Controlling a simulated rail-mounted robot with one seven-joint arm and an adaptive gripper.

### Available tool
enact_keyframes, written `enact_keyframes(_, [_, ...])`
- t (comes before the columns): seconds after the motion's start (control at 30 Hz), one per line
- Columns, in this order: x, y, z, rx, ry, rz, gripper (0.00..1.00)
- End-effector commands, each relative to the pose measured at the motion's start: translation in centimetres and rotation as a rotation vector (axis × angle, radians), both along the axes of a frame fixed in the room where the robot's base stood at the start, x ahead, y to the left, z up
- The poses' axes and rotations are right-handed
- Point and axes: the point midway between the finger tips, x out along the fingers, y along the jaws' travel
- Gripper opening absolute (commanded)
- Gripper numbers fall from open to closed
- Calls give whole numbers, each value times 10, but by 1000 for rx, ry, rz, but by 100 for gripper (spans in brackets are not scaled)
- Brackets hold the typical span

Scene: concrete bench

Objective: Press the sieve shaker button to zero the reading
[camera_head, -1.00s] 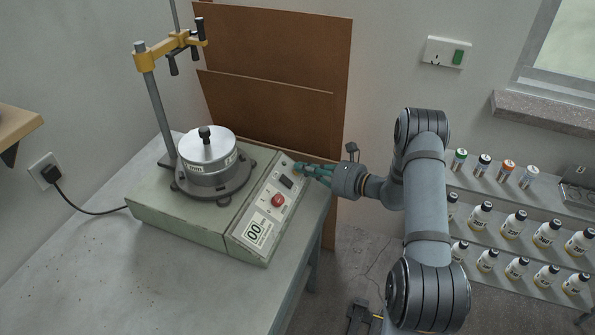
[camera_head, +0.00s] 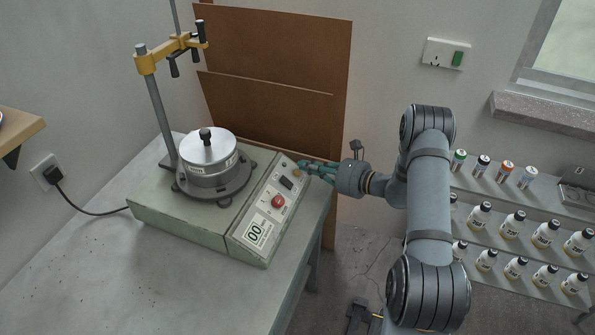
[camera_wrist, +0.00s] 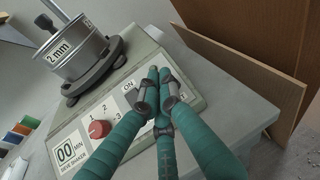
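The sieve shaker (camera_head: 180,218) stands on the bench, with its sloping control panel (camera_head: 253,211) on the right side. My gripper (camera_head: 301,168) is at the panel's upper right end. In the wrist view, its green fingers (camera_wrist: 158,73) are together with nothing visible between them. They hide part of the panel; I cannot tell whether the tips touch a button.
A round metal sieve (camera_head: 207,155) sits on the shaker, beside an upright post with a yellow clamp arm (camera_head: 168,48). Brown boards (camera_head: 275,75) lean behind the bench. Bottles on shelves (camera_head: 510,215) are at right. The bench's front left is clear.

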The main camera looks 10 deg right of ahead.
Motion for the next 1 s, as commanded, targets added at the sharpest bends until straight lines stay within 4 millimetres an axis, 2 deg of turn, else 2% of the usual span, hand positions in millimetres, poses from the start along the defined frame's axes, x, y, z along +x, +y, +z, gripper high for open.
enact_keyframes(0.43, [-11,-20,38,0,-1,-3,0])
enact_keyframes(1.0, [-12,-21,39,0,0,-1,0])
